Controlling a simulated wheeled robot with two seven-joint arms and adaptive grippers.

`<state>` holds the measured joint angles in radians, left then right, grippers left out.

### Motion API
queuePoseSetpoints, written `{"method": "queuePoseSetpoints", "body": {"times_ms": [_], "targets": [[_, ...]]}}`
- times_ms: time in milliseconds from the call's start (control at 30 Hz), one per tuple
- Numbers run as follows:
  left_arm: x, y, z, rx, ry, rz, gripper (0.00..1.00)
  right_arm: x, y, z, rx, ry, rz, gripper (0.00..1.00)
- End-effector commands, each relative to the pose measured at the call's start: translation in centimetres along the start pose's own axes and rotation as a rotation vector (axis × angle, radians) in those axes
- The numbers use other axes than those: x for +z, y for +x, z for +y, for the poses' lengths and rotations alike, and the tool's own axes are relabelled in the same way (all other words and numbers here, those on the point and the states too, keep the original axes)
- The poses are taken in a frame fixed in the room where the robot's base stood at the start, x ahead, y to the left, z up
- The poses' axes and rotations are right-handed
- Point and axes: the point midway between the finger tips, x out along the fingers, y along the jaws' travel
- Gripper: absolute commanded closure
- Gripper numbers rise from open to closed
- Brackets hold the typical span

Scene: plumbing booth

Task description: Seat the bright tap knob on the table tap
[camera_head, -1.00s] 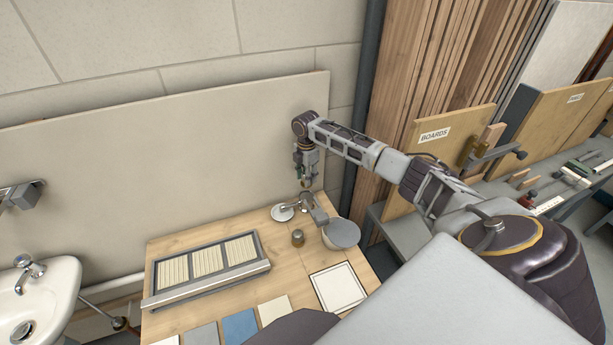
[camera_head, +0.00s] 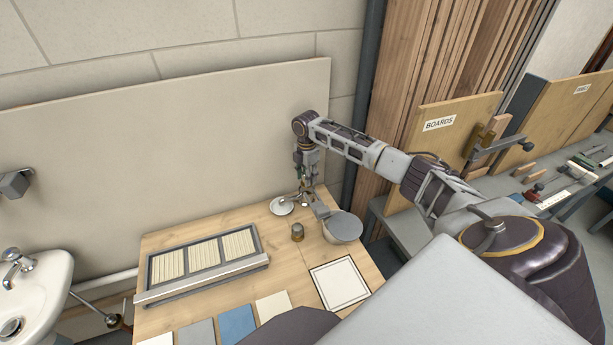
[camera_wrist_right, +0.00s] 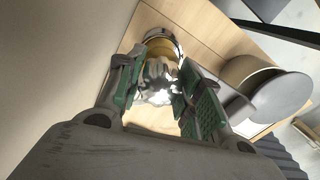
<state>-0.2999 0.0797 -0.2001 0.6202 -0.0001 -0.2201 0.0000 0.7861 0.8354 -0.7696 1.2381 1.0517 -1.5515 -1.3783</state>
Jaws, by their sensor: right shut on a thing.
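My left gripper is not in view.
A grey-topped round bowl (camera_head: 343,227) is close on the right. A slatted tray (camera_head: 205,290) and flat sample tiles lie on the table (camera_head: 285,260). A panel (camera_head: 190,150) stands behind.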

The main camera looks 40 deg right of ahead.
Motion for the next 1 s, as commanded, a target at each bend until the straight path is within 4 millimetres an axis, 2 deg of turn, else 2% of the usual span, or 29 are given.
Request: {"method": "queuePoseSetpoints", "body": {"times_ms": [500, 1000], "targets": [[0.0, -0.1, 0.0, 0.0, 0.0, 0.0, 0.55, 0.0, 2.2, 0.0, 0.0, 0.0, 0.001, 0.9], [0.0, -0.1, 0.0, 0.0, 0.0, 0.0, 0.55, 0.0, 2.6, 0.0, 0.0, 0.0, 0.001, 0.9]]}}
